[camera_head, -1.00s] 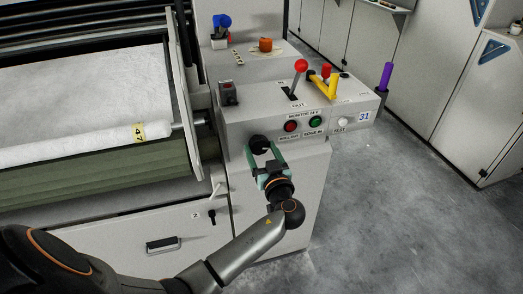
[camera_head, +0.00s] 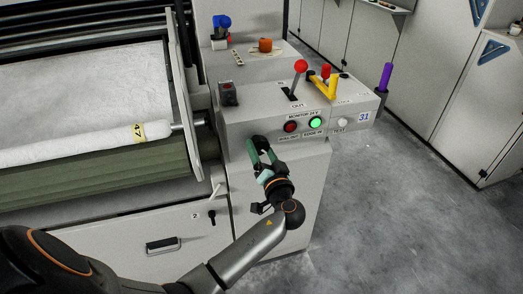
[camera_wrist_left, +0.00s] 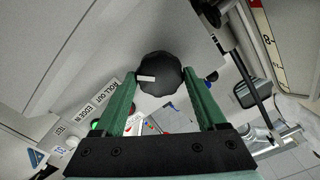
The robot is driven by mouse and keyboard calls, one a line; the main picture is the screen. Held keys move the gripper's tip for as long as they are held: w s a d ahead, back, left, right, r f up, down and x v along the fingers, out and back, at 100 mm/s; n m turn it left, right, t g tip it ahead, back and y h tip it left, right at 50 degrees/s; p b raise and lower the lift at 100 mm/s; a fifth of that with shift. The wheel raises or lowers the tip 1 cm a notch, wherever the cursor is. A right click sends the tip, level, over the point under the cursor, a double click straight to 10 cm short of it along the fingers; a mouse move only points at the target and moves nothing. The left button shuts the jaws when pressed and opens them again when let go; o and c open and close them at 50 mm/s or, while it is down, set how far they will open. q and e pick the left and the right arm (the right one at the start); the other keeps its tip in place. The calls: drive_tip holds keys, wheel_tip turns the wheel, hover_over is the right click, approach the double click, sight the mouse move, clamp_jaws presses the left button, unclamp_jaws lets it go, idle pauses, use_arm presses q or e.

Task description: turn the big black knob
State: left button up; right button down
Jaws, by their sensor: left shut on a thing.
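The big black knob (camera_wrist_left: 160,72) is on the front of the grey machine housing. It is lobed, with a white mark on its face pointing left in the left wrist view. In the head view it is mostly hidden by my left gripper (camera_head: 261,148), whose green fingers reach the panel there. In the left wrist view the fingers of my left gripper (camera_wrist_left: 159,80) lie on either side of the knob, shut on it. My right gripper is not in view.
The fabric roll (camera_head: 80,141) is left; open floor is right.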

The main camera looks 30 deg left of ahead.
use_arm(q)
drive_tip(key=shift+r+m, duration=0.1)
drive_tip(key=shift+m, duration=0.5)
drive_tip(key=o, duration=1.3)
